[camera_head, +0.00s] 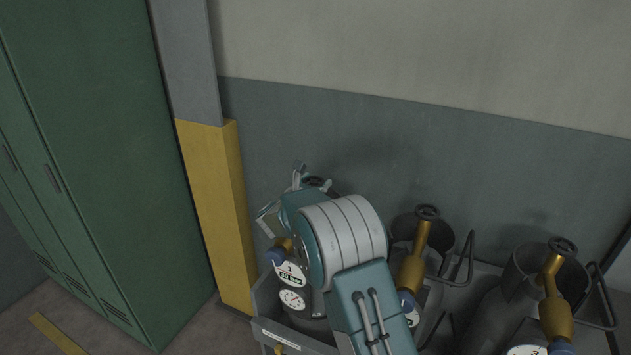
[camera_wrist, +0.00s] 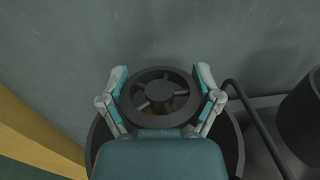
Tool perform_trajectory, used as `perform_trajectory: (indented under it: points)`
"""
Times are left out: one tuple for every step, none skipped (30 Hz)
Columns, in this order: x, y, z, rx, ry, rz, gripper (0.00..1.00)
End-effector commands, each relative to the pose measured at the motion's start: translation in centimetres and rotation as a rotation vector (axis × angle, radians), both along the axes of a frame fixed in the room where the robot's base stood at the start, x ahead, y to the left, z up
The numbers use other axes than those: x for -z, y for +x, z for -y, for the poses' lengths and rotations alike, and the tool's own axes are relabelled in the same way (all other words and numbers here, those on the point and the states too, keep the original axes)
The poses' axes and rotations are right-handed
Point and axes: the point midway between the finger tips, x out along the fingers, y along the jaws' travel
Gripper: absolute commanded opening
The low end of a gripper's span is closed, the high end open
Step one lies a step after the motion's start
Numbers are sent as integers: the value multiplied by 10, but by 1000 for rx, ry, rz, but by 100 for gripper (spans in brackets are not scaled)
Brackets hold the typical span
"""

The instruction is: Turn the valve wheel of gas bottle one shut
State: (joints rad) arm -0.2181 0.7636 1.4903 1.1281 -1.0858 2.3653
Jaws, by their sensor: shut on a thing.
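The dark spoked valve wheel (camera_wrist: 160,78) of gas bottle one fills the middle of the wrist view. My gripper (camera_wrist: 162,92) has one finger on each side of its rim, shut on it. In the head view my gripper (camera_head: 300,183) is at the top of gas bottle one (camera_head: 291,276), which carries a "1" and a "30 bar" label. There the wheel (camera_head: 318,182) shows only in part, as my arm covers much of the valve and bottle.
A second bottle's brass valve (camera_head: 414,262) and a third's (camera_head: 555,300) stand to the right, each with a dark wheel and collar. Bent handle bars rise beside them. A yellow-and-grey post (camera_head: 215,210) and green lockers (camera_head: 90,150) stand left. The wall is close behind.

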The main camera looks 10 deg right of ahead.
Motion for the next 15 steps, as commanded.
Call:
perform_trajectory:
  points:
    - [0,1,-3,39,0,1,34]
    - [1,1,-3,67,1,1,34]
    - [1,0,-3,106,1,1,34]
    - [1,0,-2,135,1,1,34]
    - [1,0,-2,164,1,1,34]
    - [1,-1,-2,202,1,2,34]
    - [1,-1,-1,230,1,1,34]
    - [1,-1,-1,259,2,0,34]
    - [1,-1,-1,296,2,0,34]
    - [1,-2,-1,323,0,0,34]
    - [1,-2,-1,348,1,0,34]
    - [1,-3,0,380,1,1,34]
    - [1,-3,0,403,0,0,34]
    - [1,-3,0,425,0,0,34]
    - [1,-3,0,452,1,1,34]
